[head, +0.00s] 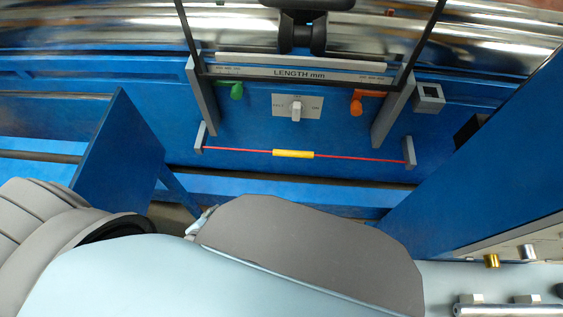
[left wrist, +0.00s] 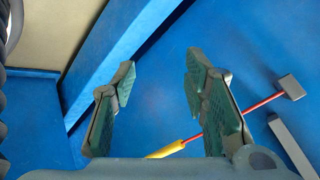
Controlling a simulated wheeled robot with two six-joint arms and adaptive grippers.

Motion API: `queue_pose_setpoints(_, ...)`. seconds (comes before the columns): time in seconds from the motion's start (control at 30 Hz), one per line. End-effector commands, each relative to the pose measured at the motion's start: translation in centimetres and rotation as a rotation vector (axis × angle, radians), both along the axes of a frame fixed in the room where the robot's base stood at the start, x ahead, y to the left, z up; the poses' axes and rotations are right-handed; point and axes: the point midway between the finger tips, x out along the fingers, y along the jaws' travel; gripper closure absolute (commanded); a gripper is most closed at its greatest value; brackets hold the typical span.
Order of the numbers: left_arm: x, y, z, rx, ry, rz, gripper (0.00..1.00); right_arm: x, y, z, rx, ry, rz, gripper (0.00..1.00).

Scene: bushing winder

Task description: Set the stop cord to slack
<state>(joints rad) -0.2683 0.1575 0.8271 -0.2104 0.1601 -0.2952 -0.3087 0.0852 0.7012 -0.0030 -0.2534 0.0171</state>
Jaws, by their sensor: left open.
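The stop cord (head: 355,157) is a thin red line with a yellow sleeve (head: 293,154) at its middle. It runs nearly straight between two small grey brackets, the left one (head: 201,137) and the right one (head: 409,152), on the blue machine front. In the left wrist view the red cord (left wrist: 262,104) ends at a grey bracket (left wrist: 290,87), and its yellow sleeve (left wrist: 168,150) is partly hidden behind my gripper. My left gripper (left wrist: 160,72) is open and empty, with the cord beyond its right finger. In the head view my arm mostly hides this gripper. My right gripper is not seen.
Above the cord are a green lever (head: 236,90), an orange lever (head: 356,104), a selector knob (head: 296,109) on a plate, and a LENGTH mm scale (head: 300,73). Blue panels stand at left (head: 120,155) and right (head: 470,165). A grey shelf (head: 440,290) is at lower right.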

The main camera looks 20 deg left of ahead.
Motion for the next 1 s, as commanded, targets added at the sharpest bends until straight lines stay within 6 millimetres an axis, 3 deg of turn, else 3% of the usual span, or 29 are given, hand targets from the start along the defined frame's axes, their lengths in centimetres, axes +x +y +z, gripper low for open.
queue_pose_setpoints(0.03,4.1,0.0,-3.8,0.082,-0.146,-0.129,0.59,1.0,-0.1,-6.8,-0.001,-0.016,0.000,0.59)
queue_pose_setpoints(0.13,10.8,-1.4,-2.1,0.302,-0.479,-0.418,0.59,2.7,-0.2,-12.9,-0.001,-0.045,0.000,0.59)
queue_pose_setpoints(0.2,13.4,-3.2,-0.5,0.453,-0.689,-0.582,0.59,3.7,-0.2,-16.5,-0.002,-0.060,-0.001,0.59)
queue_pose_setpoints(0.3,14.7,-5.6,1.5,0.632,-0.928,-0.752,0.59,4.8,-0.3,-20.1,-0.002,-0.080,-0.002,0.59)
queue_pose_setpoints(0.4,14.8,-7.3,3.1,0.746,-1.079,-0.847,0.59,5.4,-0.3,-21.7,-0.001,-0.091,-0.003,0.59)
queue_pose_setpoints(0.57,15.4,-8.6,4.7,0.801,-1.152,-0.887,0.59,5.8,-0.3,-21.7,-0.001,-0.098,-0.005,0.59)
queue_pose_setpoints(1.0,24.5,-14.0,6.5,0.797,-1.147,-0.882,0.59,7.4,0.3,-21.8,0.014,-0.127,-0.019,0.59)
